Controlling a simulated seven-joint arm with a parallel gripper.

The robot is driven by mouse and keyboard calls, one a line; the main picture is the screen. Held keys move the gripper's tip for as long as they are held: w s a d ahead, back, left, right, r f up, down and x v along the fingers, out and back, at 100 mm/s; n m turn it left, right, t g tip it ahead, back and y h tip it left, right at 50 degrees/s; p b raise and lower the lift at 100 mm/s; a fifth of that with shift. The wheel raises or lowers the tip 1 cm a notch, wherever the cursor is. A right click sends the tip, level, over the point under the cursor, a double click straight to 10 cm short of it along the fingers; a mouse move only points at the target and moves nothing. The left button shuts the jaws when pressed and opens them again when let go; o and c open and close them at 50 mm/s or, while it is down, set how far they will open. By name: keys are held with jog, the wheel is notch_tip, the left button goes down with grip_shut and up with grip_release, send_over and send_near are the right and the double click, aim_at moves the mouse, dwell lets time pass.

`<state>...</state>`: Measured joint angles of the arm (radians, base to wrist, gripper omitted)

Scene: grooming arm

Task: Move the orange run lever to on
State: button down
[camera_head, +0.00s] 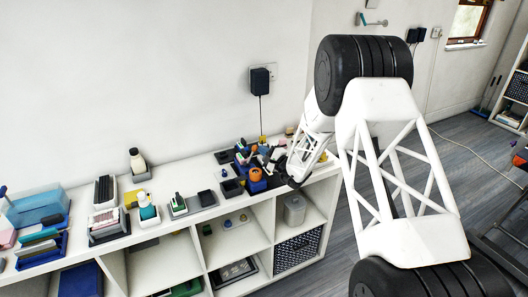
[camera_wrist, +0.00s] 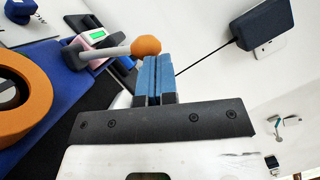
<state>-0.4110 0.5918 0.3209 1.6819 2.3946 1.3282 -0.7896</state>
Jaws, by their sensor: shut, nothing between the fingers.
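The run lever is a pale rod with an orange ball knob (camera_wrist: 146,46), running from a dark grey pivot at the left of the wrist view. It lies nearly level in that picture. My gripper (camera_wrist: 158,60) is shut and empty, its blue fingers side by side. The fingertips are right beside the knob's lower right edge; I cannot tell if they touch. The lever's blue base (camera_wrist: 62,75) is at the left. In the head view my arm hides most of my gripper, and the lever cannot be made out among the clutter on the shelf top.
A large orange ring (camera_wrist: 22,95) lies left of the lever. A small device with a green display (camera_wrist: 95,37) sits behind the rod. A black plug box (camera_head: 260,80) with a hanging cord is on the wall. Bottles and trays crowd the white shelf unit (camera_head: 180,252).

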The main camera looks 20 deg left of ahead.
jog(key=shift+s+a+r+n, duration=0.25)
jog(key=shift+n, duration=0.25)
jog(key=s+a+r+n+g+h, duration=0.1)
jog(key=s+a+n+h, duration=0.2)
jog(key=s+a+n, duration=0.3)
jog(key=shift+s+a+r+n+h, duration=0.15)
jog(key=shift+r+n+h, duration=0.15)
jog(key=shift+n, duration=1.2)
